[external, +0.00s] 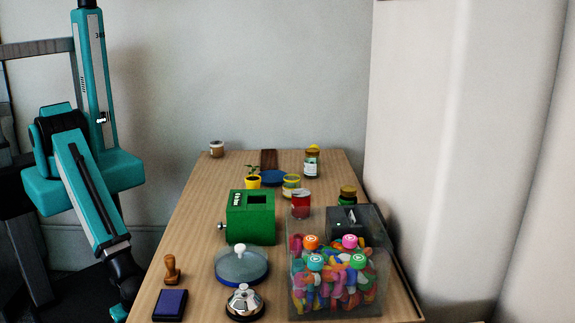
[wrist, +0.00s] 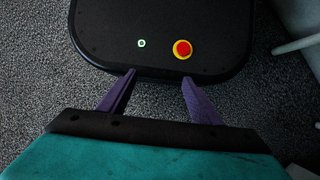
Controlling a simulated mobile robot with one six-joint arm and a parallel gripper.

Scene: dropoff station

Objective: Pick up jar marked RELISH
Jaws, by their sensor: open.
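Several jars and tins stand on the wooden table in the external view, with labels too small to read, so I cannot tell which one is marked RELISH. A jar with a white-and-green label (external: 312,163) stands at the back right. A small pale jar (external: 217,149) is at the back left corner. My gripper (wrist: 157,80) is open and empty in the wrist view, its purple fingers apart over the floor. My arm hangs left of the table in the external view.
A clear bin of colourful pieces (external: 335,300), a green box (external: 251,217), a domed dish (external: 241,266), a bell (external: 244,303), a stamp (external: 172,269) and an ink pad (external: 170,304) fill the front and middle. A red tin (external: 300,204) stands mid-table. The back left is fairly clear.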

